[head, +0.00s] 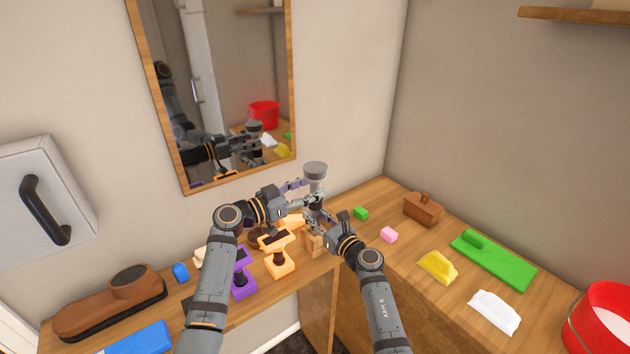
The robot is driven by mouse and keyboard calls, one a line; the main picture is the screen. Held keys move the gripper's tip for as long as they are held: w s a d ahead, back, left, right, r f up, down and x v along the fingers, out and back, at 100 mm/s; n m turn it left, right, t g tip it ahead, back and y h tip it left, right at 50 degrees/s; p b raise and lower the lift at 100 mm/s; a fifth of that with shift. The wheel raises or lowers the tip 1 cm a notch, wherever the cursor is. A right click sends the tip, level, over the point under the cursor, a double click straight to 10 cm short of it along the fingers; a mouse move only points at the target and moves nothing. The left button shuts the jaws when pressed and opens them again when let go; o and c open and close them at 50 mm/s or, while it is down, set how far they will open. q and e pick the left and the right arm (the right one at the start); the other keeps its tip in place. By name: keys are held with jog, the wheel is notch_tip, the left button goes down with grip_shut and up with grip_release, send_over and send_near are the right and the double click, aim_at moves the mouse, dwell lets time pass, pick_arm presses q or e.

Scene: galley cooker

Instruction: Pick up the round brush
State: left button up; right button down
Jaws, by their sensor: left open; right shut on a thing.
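The round brush, as far as I can tell, is the grey thing with a wide round head (315,171) and a narrower stem, held upright in front of the wall corner. My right gripper (317,213) is shut on its lower part, which the fingers largely hide. My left gripper (307,194) is open beside the stem, just below the head, with its fingers pointing right. I cannot tell whether the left fingers touch the stem.
Orange (279,262) and purple (241,282) tools stand close below the grippers. A large brown brush (110,300) lies at left. On the right counter are a brown box (423,209), a green slab (492,262), yellow (438,267) and white (494,312) cloths and a red bucket (600,318). A mirror (225,90) hangs behind.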

aim_at(316, 167)
pick_arm(q)
jog(key=x, duration=0.2)
jog(key=shift+w+d, duration=0.1)
jog(key=shift+d, duration=0.15)
jog(key=shift+a, duration=0.1)
jog(key=shift+c, duration=0.5)
grip_shut()
notch_tip(316, 167, up, 10)
jog(key=shift+r, duration=0.1)
